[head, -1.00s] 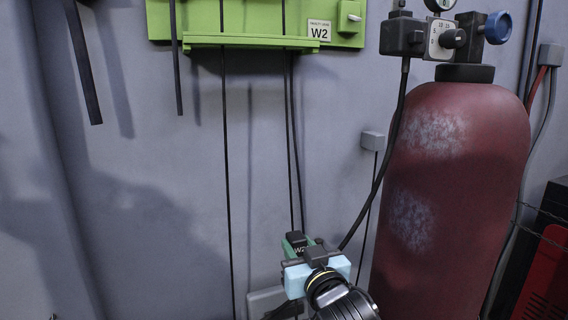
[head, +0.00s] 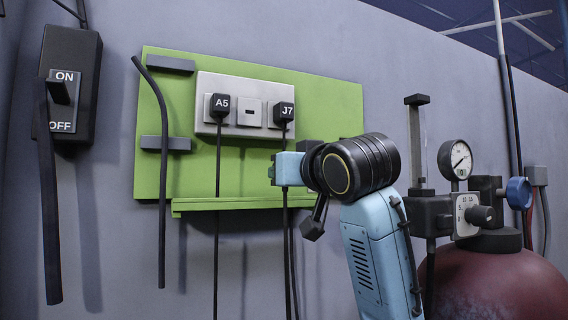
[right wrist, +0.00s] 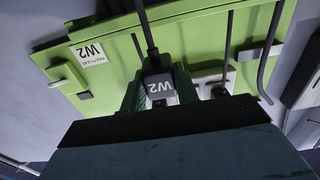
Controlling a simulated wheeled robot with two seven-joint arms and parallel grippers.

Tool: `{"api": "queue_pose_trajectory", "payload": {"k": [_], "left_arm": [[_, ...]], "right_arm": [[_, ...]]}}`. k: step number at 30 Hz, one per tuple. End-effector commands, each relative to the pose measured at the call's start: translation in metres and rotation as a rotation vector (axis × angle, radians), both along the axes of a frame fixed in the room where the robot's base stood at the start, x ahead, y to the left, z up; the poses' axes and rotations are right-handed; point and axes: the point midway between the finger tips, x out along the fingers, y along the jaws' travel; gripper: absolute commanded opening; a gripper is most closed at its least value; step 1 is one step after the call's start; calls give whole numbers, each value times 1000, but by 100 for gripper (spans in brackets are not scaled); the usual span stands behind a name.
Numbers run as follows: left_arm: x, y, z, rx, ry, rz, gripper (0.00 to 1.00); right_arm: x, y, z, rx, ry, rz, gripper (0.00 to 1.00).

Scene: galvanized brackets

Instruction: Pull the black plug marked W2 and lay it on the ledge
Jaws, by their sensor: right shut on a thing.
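The black plug marked W2 (right wrist: 159,88) sits between the fingers of my right gripper (head: 275,168), with its black cord attached. In the head view the gripper hides the plug. The gripper is shut on it in front of the lower right of the green board (head: 155,110), just above the green ledge (head: 220,203). I cannot tell whether plug and ledge touch. A W2 label (right wrist: 90,53) is on the board in the right wrist view. The grey socket plate (head: 255,86) holds plugs A5 (head: 220,103) and J7 (head: 284,111), with an empty-looking middle position. My left gripper is out of view.
A black ON/OFF switch box (head: 75,72) hangs at the left, with loose dark cables nearby. Cords hang down past the ledge. A red gas cylinder (head: 495,285) with a gauge (head: 457,158) and regulator stands at the right. The left part of the ledge looks clear.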

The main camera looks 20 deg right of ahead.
Motion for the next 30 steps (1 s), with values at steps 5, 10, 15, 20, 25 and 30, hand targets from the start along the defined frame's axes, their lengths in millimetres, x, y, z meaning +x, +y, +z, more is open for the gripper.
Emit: {"api": "queue_pose_trajectory", "payload": {"k": [5, 10, 15, 20, 25, 30], "left_arm": [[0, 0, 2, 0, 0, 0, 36], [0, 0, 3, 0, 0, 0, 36], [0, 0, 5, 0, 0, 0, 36], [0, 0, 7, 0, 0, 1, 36], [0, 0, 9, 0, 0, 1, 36], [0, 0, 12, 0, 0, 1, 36]], "right_arm": [[0, -1, 7, 1, 2, 1, 0], [10, 0, 4, 1, 3, 0, 0], [24, 0, 1, 1, 2, -1, 0], [36, 1, -1, 1, 2, -1, 0], [50, 1, -4, 1, 2, 0, 0], [63, 2, -7, 1, 3, 0, 0]]}}
